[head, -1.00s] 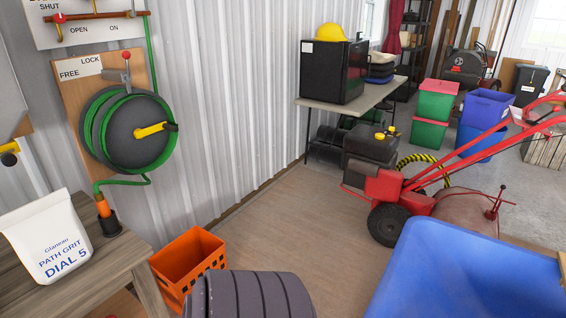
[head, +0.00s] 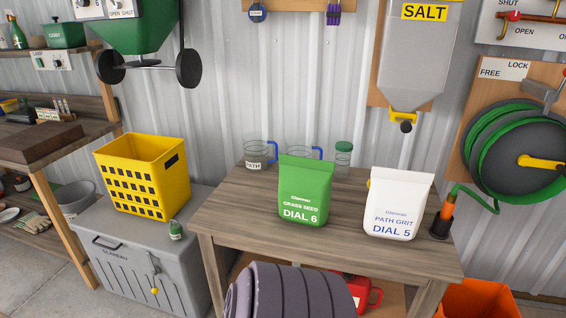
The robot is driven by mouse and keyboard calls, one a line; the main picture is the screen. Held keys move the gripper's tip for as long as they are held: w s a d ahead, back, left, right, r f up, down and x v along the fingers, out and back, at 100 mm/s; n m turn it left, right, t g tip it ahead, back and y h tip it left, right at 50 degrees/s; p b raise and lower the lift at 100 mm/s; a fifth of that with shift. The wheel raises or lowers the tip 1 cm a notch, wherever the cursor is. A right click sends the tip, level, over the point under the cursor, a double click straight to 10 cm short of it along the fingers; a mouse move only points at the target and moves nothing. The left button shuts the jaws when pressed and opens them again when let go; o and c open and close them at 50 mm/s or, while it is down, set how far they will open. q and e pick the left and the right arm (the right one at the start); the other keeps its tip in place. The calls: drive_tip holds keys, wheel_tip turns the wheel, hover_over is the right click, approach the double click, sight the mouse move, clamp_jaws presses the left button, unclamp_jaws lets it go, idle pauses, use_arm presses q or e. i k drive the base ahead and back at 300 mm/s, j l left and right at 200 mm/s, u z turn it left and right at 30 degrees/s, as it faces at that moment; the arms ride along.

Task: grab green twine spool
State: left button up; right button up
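A small dark green item (head: 176,230) stands on the right front of the grey chest lid, beside the yellow crate. It may be the green twine spool, but it is too small to be sure. No other thing in view looks clearly like a twine spool. Neither of my grippers is in view.
The grey chest (head: 130,262) bears a yellow crate (head: 148,178). The wooden table (head: 245,215) bears a green grass seed bag (head: 305,192), a white path grit bag (head: 398,205) and jars. A shelf bench (head: 60,115) stands left. An orange crate (head: 475,300) is lower right.

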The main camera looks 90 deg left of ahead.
sight(176, 232)
drive_tip(key=u, duration=3.6)
